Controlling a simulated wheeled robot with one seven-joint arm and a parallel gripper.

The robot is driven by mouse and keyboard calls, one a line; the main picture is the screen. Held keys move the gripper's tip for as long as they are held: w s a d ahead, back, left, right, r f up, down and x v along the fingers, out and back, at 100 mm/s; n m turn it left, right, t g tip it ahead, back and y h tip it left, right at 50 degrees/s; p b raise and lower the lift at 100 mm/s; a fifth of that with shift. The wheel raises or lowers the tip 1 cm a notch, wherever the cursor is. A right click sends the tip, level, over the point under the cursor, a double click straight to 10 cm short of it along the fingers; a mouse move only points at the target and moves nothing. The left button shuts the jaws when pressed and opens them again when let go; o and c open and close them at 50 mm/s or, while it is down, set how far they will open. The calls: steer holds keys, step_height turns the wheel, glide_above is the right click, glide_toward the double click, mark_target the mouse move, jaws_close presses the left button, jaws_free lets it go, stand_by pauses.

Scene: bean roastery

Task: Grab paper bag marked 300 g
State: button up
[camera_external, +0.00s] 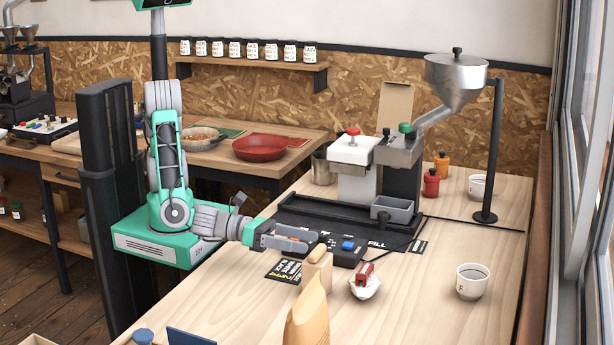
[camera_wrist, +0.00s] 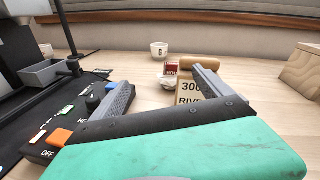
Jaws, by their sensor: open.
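In the external view a small tan bag (camera_external: 317,270), which appears to be the same one, stands just in front of the fingertips. My gripper (camera_external: 304,239) reaches low over the table from the left. Its fingers are spread and empty in the wrist view (camera_wrist: 161,77). I cannot tell whether the right finger touches the bag.
A larger kraft bag (camera_external: 307,318) stands nearer the camera. A white cup (camera_external: 473,281) stands at right, with bare table between.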

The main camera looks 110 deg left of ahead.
mark_target(317, 261)
steer(key=d+m, duration=0.1)
steer(key=d, duration=0.1)
steer(key=d+m+h, duration=0.1)
steer(key=m, duration=0.1)
steer(key=s+d+f+m+t+h, duration=0.1)
steer(key=d, duration=0.1)
steer(key=shift+d, duration=0.35)
steer(key=w+p, duration=0.1)
steer(key=w, duration=0.6)
steer(key=shift+w+d, duration=0.1)
steer(key=shift+w, duration=0.25)
steer(key=shift+c, duration=0.2)
steer(key=c, duration=1.7)
steer(key=shift+r, duration=0.1)
steer(key=shift+c, duration=0.3)
